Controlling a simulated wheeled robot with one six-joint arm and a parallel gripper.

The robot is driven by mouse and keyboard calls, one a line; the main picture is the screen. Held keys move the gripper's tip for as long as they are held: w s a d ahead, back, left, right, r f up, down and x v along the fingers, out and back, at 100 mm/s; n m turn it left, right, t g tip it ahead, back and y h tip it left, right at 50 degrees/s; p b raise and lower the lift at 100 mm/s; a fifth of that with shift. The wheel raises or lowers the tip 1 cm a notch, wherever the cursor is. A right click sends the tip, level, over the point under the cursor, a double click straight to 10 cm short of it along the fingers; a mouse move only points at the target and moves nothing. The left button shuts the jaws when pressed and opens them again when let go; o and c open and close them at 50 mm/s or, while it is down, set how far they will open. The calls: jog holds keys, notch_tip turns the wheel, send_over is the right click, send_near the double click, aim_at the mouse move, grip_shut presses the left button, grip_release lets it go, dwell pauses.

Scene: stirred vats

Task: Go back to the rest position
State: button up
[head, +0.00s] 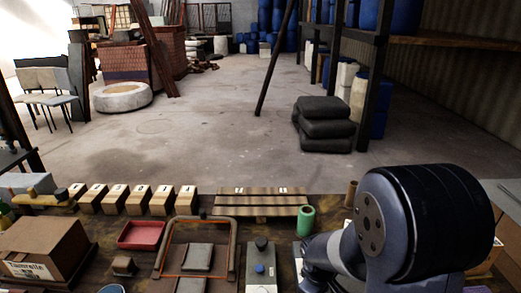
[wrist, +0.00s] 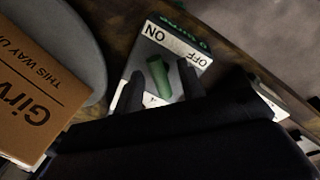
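My gripper (wrist: 160,85) shows in the wrist view as two dark fingertips set apart. A green lever or knob (wrist: 159,77) on a pale plate marked ON and OFF (wrist: 150,38) appears between them. I see a gap on both sides of the green part, so the fingers look open and empty. How far they are above the plate I cannot tell. In the head view my arm fills the lower right and hides the gripper.
In the head view, the bench holds a cardboard box (head: 42,243), a red tray (head: 141,235), several wooden blocks, a slatted board (head: 262,205), a green cylinder (head: 306,220) and a grey box with a blue button (head: 260,268). A cardboard box (wrist: 35,95) is left in the wrist view. Floor beyond is open.

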notch_tip(320, 180, up, 10)
jog(key=s+a+p, duration=0.1)
jog(key=f, duration=0.6)
jog(key=w+d+f+b, duration=0.1)
jog(key=f, duration=0.2)
jog(key=shift+f, duration=0.6)
jog(key=m+b, duration=0.1)
jog(key=m, duration=0.3)
jog(key=shift+a+m+g, duration=0.1)
jog(key=shift+m+g, duration=0.2)
jog(key=shift+g, duration=0.1)
jog(key=shift+w+a+r+m+g+h, duration=0.1)
jog(key=shift+m+g+h, duration=0.2)
jog(key=shift+m, duration=1.5)
jog(key=shift+r, duration=0.1)
